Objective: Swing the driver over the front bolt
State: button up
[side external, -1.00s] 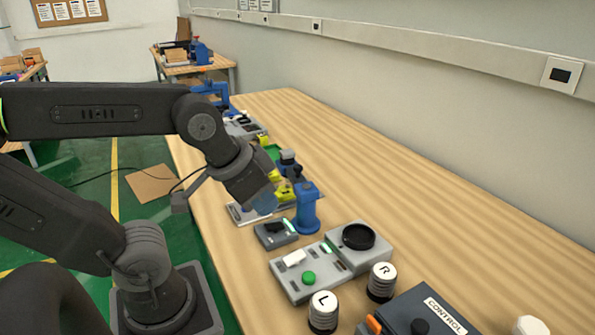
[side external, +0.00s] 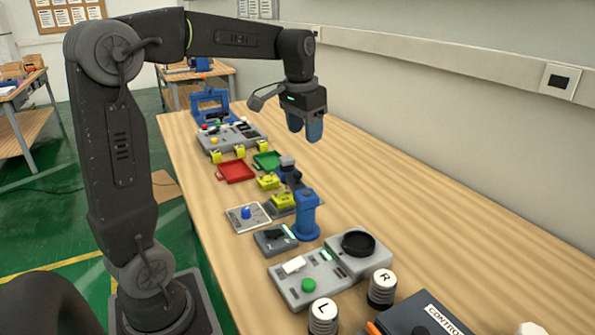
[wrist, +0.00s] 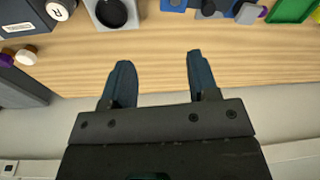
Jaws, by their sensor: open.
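A blue post (side external: 306,218) stands upright on the table, with a dark arm and knob (side external: 289,172) at its top reaching toward the back left. This looks like the driver. Yellow clamps (side external: 268,181) sit on a grey plate (side external: 276,212) beside the post. I cannot make out the front bolt; it is hidden or too small. My gripper (side external: 304,134) points down, open and empty, above and behind the post toward the wall side, touching nothing. In the wrist view its two blue fingers (wrist: 158,60) are apart over bare wood, and the blue post (wrist: 172,4) is at the top edge.
A grey panel (side external: 312,278) with a green button and black dish (side external: 358,244) is in front. L (side external: 323,314) and R (side external: 382,286) buttons and a control box (side external: 425,318) stand nearer. Red (side external: 236,171) and green (side external: 267,160) trays lie behind. The wall-side wood is clear.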

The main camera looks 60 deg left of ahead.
jog(key=g, duration=0.1)
send_near(297, 172)
jog(key=shift+n+h, duration=0.3)
notch_tip(297, 172, down, 9)
jog(key=shift+w+f, duration=0.15)
jog(key=shift+a, duration=0.1)
grip_shut()
dwell(0.4)
